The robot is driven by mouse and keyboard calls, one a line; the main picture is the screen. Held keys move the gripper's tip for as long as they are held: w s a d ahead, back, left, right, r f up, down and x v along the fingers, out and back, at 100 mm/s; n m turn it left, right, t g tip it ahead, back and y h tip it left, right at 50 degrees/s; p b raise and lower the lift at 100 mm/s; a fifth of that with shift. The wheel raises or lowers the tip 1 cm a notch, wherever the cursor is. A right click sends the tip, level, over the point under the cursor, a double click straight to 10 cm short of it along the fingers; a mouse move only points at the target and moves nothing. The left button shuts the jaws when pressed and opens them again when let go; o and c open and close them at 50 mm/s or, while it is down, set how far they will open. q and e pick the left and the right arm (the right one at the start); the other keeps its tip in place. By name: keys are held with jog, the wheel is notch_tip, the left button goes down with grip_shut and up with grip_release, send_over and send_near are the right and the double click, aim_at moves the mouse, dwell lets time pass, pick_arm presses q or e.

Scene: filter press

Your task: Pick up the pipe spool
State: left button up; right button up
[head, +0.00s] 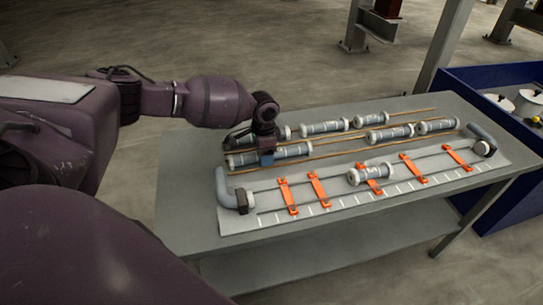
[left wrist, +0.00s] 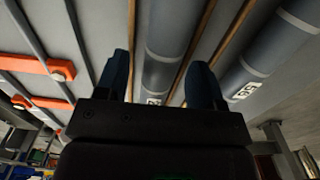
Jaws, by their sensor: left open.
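Several grey pipe spools with white end collars lie in rows on the table. My left gripper (head: 266,158) is open and points down over a long pipe spool (head: 294,150) at the left of the nearer row. In the left wrist view, the two blue fingers of my left gripper (left wrist: 159,64) stand on either side of this pipe spool (left wrist: 170,28), which runs between them. I cannot tell whether the fingers touch it. Another spool (left wrist: 262,62) with a printed label lies beside it. My right gripper is not in view.
Wooden strips (head: 345,138) separate the rows. In front, a marked board holds thin rods, orange clamps (head: 318,188), a short spool (head: 358,177) and pipe elbows (head: 228,188) (head: 481,137) at its ends. A blue bin (head: 500,75) stands right of the grey table (head: 185,185).

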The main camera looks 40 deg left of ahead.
pick_arm(q)
jog(key=shift+f, duration=0.15)
jog(key=c, duration=1)
jog(key=shift+c, duration=0.2)
